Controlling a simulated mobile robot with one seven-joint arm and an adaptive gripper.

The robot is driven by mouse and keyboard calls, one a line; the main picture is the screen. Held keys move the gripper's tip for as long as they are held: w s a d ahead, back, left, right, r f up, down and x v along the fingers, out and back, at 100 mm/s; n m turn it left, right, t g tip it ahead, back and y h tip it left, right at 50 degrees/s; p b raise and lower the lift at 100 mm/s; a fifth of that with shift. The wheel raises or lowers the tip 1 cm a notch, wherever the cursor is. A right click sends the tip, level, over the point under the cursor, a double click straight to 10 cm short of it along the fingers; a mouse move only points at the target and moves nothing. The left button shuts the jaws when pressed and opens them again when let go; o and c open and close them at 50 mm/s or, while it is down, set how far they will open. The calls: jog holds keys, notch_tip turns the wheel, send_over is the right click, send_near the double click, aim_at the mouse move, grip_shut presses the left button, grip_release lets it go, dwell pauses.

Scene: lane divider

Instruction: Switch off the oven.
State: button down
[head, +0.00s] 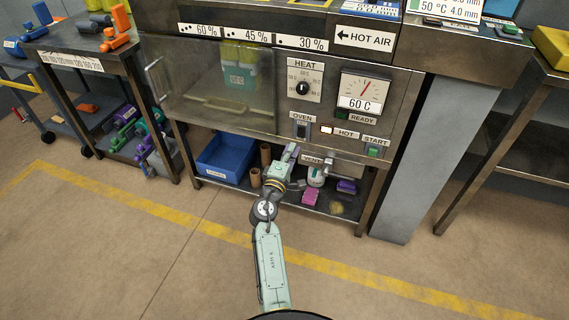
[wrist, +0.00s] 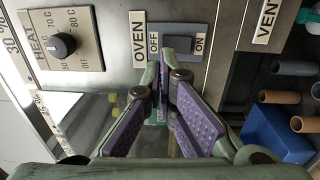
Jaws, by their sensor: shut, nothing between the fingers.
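The oven switch (wrist: 178,42) is a dark grey rocker in a plate marked OFF and ON, beside the OVEN label (wrist: 139,40). In the head view the switch (head: 301,130) sits low on the oven front, below the HEAT dial. Which side of the rocker is pressed I cannot tell. My gripper (wrist: 165,62) has purple pads and is shut and empty. Its fingertips point at the panel just below the switch in the wrist view; whether they touch it is unclear. In the head view my gripper (head: 290,152) is below the switch.
The HEAT knob (head: 302,88), 60 C gauge (head: 365,88), lit HOT lamp (head: 327,130) and green START button (head: 373,152) share the panel. The glass oven door (head: 215,85) is at left. A blue bin (head: 224,158) and brown tubes stand on the shelf beneath.

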jog(key=v, duration=0.2)
jog(key=r+v, duration=0.1)
jog(key=v, duration=0.2)
jog(key=shift+s, duration=0.15)
